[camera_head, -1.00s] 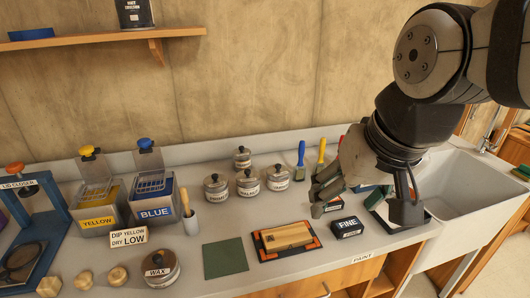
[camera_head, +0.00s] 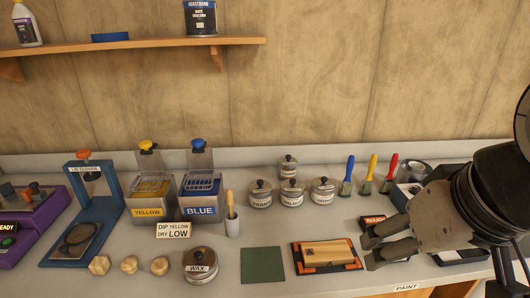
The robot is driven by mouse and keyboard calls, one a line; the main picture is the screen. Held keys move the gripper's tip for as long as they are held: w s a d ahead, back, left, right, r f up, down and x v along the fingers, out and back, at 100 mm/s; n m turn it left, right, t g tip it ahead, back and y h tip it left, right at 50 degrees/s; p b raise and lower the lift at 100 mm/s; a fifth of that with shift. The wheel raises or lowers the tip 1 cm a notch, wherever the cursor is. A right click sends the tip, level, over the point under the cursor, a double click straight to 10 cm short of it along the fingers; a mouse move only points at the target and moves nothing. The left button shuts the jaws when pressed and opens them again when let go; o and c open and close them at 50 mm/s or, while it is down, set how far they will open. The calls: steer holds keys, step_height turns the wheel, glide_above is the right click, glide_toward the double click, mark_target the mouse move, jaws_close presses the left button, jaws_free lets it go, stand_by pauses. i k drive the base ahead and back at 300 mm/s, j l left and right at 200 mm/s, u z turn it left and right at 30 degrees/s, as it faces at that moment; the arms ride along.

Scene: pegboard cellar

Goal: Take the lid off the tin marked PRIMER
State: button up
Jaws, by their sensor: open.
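Three small metal tins with knobbed lids stand in a row on the grey bench, with a fourth behind. The left tin (camera_head: 261,199) has a small label that seems to read PRIMER; its dark-knobbed lid (camera_head: 260,185) sits on top. The middle tin (camera_head: 292,197) and right tin (camera_head: 323,196) have labels too small to read surely. The tin behind (camera_head: 288,170) is partly hidden by the front row. My gripper (camera_head: 372,243) is open and empty, at the right, its fingers pointing left. It is well apart from the tins, near the sanding blocks.
A wooden block on an orange-edged tray (camera_head: 297,263) and a green sheet (camera_head: 263,279) lie in front of the tins. Brushes (camera_head: 369,178) stand at the right. A WAX tin (camera_head: 200,282), yellow dip tank (camera_head: 149,221), blue tank (camera_head: 203,211) and lid closer (camera_head: 72,247) are left.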

mark_target(259, 188)
steer(key=i+j, duration=0.7)
steer(key=j+u, duration=0.05)
